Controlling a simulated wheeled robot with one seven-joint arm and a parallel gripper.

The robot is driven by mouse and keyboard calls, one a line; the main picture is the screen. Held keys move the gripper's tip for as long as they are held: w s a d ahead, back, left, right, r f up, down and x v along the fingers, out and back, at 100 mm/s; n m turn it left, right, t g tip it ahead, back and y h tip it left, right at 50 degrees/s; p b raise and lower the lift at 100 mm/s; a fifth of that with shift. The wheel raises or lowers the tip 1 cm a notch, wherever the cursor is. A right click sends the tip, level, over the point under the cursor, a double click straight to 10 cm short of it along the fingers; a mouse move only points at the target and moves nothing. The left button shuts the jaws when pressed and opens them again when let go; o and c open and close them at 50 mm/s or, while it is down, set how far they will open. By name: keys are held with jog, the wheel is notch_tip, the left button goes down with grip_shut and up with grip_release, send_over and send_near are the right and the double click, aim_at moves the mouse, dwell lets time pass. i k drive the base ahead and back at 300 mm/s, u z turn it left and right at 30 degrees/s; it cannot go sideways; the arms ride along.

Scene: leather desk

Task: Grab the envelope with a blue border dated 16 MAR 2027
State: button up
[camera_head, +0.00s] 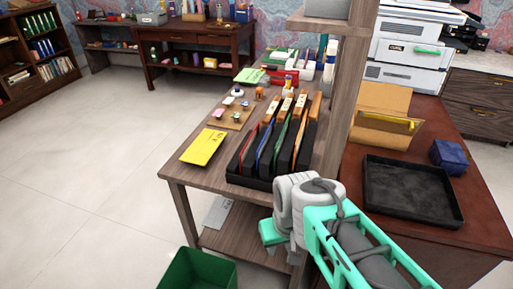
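A black upright sorter (248,183) stands at the front edge of the wooden desk (213,176). Its slots show thin red, blue and green edges. The blue edge (264,143) is a narrow strip between dark dividers; I cannot tell whether it belongs to an envelope. No date is readable, and no envelope dated 16 MAR 2027 can be made out. My arm reaches in from the lower right. Its teal end (271,232) hangs in front of the desk, below and right of the sorter, apart from it. The fingers cannot be made out.
A yellow envelope (203,147) lies flat left of the sorter. A wooden post (352,85) rises to its right. A black tray (408,190), blue box (450,156) and tan folder (383,118) sit on the right-hand table. A green bin (197,271) stands on the floor.

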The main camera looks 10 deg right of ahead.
aim_at(260, 152)
jog(key=u, duration=0.05)
jog(key=k, duration=0.4)
jog(key=u, duration=1.55)
jog(key=i, duration=0.5)
jog(key=u, duration=0.05)
